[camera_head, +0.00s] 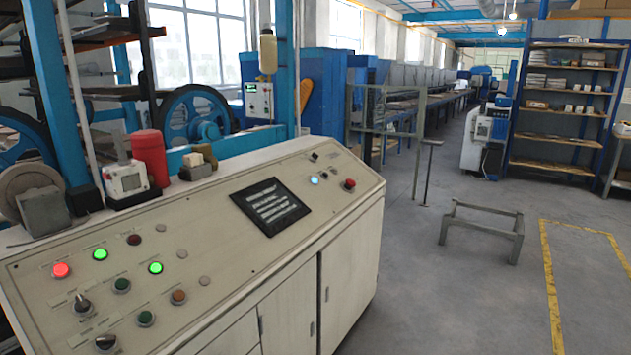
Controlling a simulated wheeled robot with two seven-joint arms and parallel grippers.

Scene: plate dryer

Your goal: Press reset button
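A beige control console (215,250) with a sloped top fills the left and front of the view. On its left part are a lit red button (61,270), a lit green button (100,254) and a second lit green button (155,267). Several unlit buttons and two black knobs sit around them. Near the far right end are a lit pale-blue button (315,180) and a red knob-like button (349,184). The labels are too small to read, so I cannot tell which button is the reset. Neither of my grippers is in view.
A black display panel (270,206) lies mid-console. A red cylinder (150,158) and a white box-shaped device (126,181) stand along its back edge. A low metal frame (482,228) stands on the floor to the right. The floor beside the console's right end is open.

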